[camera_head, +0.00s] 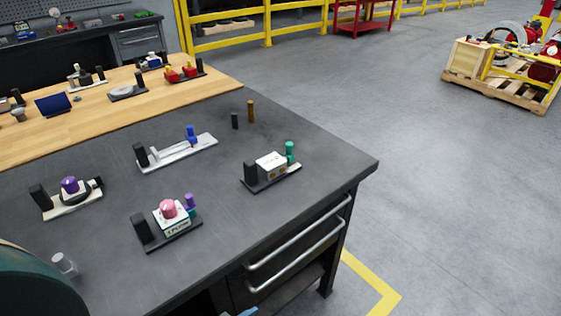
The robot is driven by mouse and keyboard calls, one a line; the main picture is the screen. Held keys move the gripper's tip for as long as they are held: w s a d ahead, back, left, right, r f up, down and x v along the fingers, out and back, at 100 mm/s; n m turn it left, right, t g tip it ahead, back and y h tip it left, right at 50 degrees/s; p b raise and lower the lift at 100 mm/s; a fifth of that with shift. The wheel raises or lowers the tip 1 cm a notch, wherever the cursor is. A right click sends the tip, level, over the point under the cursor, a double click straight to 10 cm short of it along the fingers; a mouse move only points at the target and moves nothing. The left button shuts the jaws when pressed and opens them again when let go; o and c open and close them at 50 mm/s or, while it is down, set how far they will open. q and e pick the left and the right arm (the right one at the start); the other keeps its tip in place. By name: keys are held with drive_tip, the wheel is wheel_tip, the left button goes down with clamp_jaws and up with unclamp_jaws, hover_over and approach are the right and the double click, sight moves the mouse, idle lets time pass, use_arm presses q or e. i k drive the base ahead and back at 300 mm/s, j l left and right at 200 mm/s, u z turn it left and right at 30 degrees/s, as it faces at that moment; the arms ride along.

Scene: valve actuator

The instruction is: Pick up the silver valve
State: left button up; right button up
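A small silver cylindrical piece (64,264) stands on the dark workbench (110,230) at the lower left, beside a large dark green rounded shape that cuts off the corner. It is the closest match I see to the silver valve, but I cannot confirm what it is. Another small silvery part (18,114) sits on the wooden top at the far left. Neither gripper can be made out in this view. A small bluish bit shows at the bottom edge, too little to identify.
Several fixtures stand on the dark bench: one with a pink knob (169,209), a purple knob (70,185), a green cylinder (290,150) and a blue cylinder (191,133). Two small pegs (235,120) stand behind. Drawer handles (300,242) line the front.

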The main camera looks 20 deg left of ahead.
sight(271, 163)
drive_tip(key=i+l+u, duration=0.1)
drive_tip(key=u, duration=0.35)
drive_tip(key=i+l+u, duration=0.1)
drive_tip(key=u, duration=0.4)
drive_tip(key=l+u, duration=0.15)
drive_tip(key=u, duration=0.3)
drive_tip(key=i+l+u, duration=0.1)
drive_tip(key=l+u, duration=0.15)
drive_tip(key=l, duration=0.25)
drive_tip(key=l+u, duration=0.3)
drive_tip(key=l, duration=1)
drive_tip(key=i+u, duration=0.05)
